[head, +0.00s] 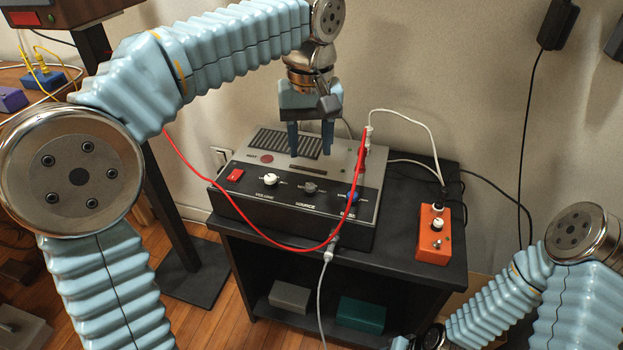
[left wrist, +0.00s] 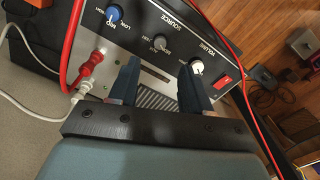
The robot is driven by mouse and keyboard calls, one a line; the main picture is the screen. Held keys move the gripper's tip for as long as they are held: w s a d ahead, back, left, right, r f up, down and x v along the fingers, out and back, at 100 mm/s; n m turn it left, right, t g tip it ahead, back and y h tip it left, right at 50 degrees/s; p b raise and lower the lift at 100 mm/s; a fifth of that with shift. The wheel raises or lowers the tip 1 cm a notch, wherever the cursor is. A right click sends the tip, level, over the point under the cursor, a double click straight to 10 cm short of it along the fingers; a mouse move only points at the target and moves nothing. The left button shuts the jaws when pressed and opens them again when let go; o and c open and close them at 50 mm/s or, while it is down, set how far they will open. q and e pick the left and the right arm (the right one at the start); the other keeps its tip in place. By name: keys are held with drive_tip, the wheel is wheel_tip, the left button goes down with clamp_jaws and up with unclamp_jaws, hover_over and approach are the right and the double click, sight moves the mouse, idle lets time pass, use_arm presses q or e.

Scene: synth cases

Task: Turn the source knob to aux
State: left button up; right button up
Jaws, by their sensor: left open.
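The source knob (head: 310,187) is the grey middle knob on the dark sloping front of a grey amplifier box (head: 345,158). It also shows in the left wrist view (left wrist: 160,43), just past the space between the fingertips. The small labels around it are hard to read, and I cannot tell which one it points at. My left gripper (head: 311,152) points down over the box's top, behind the knob row. Its blue fingers (left wrist: 160,66) are apart with nothing between them, clear of the knob.
A white volume knob (head: 270,180) and a blue knob (head: 352,195) flank the source knob. A red switch (head: 235,175) is at left. A red cable (head: 290,247) loops across the box front. An orange pedal (head: 433,235) stands right on the black stand (head: 400,272).

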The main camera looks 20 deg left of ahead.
sight(310, 186)
use_arm(q)
wheel_tip(310, 186, down, 9)
drive_tip(key=shift+f+b, duration=0.15)
drive_tip(key=shift+b, duration=0.5)
clamp_jaws()
